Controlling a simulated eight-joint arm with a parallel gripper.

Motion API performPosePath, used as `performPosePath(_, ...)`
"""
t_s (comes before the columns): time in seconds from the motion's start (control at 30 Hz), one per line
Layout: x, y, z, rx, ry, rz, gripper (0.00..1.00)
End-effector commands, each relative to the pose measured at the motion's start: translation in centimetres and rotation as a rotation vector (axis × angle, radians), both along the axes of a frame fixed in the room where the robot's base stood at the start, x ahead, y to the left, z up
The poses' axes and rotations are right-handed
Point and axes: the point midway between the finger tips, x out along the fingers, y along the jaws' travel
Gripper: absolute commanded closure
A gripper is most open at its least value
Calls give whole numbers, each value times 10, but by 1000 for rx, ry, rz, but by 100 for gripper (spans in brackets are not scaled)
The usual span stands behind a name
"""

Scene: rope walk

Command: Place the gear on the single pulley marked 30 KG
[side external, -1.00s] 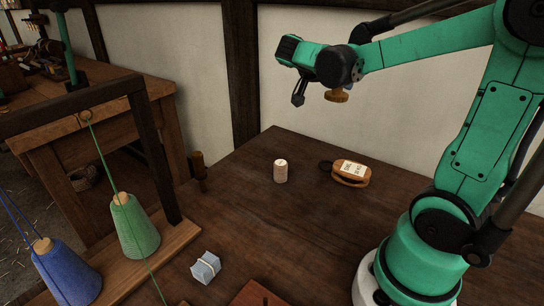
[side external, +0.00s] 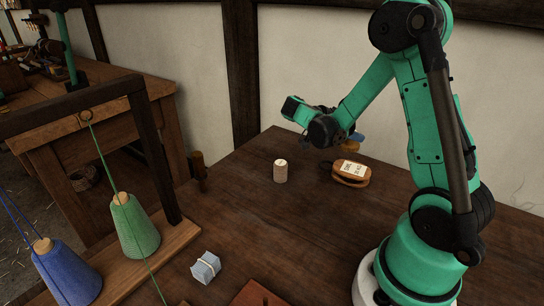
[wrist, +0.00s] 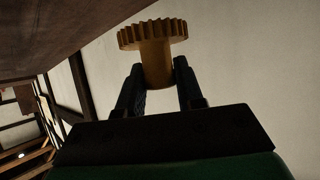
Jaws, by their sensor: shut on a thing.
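The brass-coloured gear (wrist: 153,35) has a toothed disc on a round hub. My gripper (wrist: 158,76) is shut on the hub, with one finger on each side and the toothed disc beyond the fingertips. The single pulley (side external: 351,181) is a wooden block with a white label, lying on the table; the label is too small to read surely. The gear and pulley look apart.
A pale cylinder (side external: 280,171) stands left of the pulley. A light blue tied packet (side external: 206,267) lies nearer the front. Green (side external: 134,228) and blue (side external: 66,272) thread cones stand on a wooden board at left. The table's middle (side external: 300,230) is clear.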

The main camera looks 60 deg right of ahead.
Motion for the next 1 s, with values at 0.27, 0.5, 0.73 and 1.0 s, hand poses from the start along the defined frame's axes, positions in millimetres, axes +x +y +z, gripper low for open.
performPosePath(0.27, 0, 0, -21, 0, 0, 0, 100)
performPosePath(0.5, 0, 0, -49, 0, 0, 1, 100)
performPosePath(0.73, 0, 0, -52, 0, 0, 1, 100)
performPosePath(1.0, 0, 0, -54, 0, 0, 1, 43)
